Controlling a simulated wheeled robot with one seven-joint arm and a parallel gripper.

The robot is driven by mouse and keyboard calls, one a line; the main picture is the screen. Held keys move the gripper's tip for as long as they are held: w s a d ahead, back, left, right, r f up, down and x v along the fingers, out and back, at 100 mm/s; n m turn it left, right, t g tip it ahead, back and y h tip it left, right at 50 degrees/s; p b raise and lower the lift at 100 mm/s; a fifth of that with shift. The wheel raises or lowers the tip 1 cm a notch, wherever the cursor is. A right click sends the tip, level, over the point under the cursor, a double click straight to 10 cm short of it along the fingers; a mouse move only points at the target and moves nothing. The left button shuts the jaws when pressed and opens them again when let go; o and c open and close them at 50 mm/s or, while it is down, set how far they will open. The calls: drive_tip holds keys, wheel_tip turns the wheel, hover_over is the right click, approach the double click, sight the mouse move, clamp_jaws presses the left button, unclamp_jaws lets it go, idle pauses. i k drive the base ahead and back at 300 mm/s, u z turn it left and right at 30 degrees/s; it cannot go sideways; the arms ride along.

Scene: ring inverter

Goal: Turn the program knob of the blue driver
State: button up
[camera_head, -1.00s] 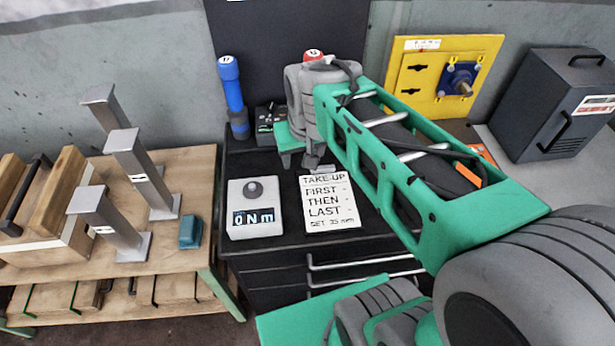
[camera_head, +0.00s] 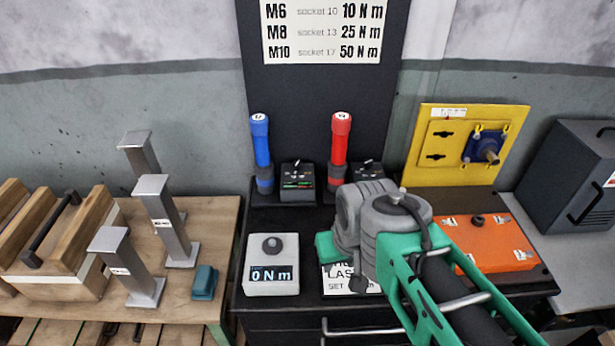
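The blue driver (camera_head: 261,152) stands upright at the back left of the black bench, with a round label on its top. A small black controller box (camera_head: 297,180) with a lit display and small controls on top sits just right of it. Which control is the program knob is too small to tell. My gripper (camera_head: 343,268) is in front of and to the right of that box, over the white instruction card, apart from the blue driver. Its fingers are mostly hidden by my grey wrist, so their opening does not show.
A red driver (camera_head: 338,147) stands right of the blue one, with a second black box (camera_head: 368,174) partly behind my wrist. A white meter (camera_head: 271,265) reading 0 Nm with a grey knob is left of my gripper. An orange box (camera_head: 487,244) lies to the right.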

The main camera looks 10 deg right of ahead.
sight(297, 164)
drive_tip(key=k, duration=0.95)
drive_tip(key=u, duration=1.75)
drive_tip(key=i, duration=1.35)
drive_tip(key=z, duration=2.45)
drive_tip(key=i, duration=0.5)
